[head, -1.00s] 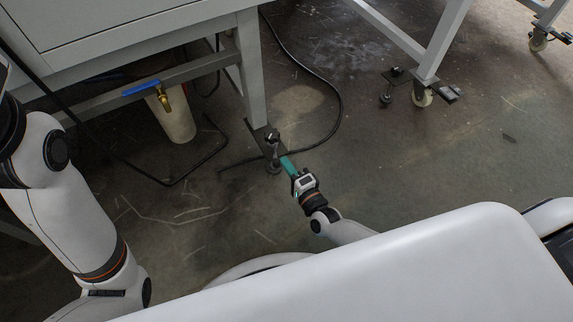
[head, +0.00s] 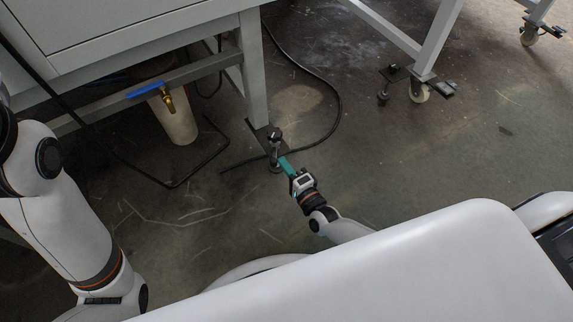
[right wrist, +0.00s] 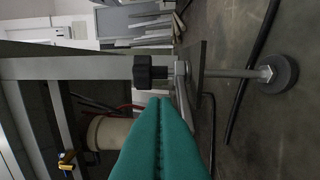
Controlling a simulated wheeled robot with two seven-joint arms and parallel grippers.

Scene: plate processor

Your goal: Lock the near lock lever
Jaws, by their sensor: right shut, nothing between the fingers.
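My right gripper (head: 284,160) is low near the floor, its teal fingers shut and empty, pointing at the foot assembly of the near table leg. In the right wrist view the closed fingertips (right wrist: 160,101) are beside the silver metal lever piece (right wrist: 182,88) and the black knob (right wrist: 150,71); I cannot tell whether they touch. The knob also shows in the head view (head: 274,136). A threaded rod runs from the bracket to a round foot pad (right wrist: 280,74). The lever's lower part is partly hidden by the fingers. My left gripper is out of view.
The grey table leg (head: 253,75) stands just beyond the foot. A white cylinder (head: 178,118) with a blue-handled valve (head: 146,90) is under the table. A black cable (head: 335,110) lies on the floor. Floor to the right is open, up to a castered frame (head: 435,40).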

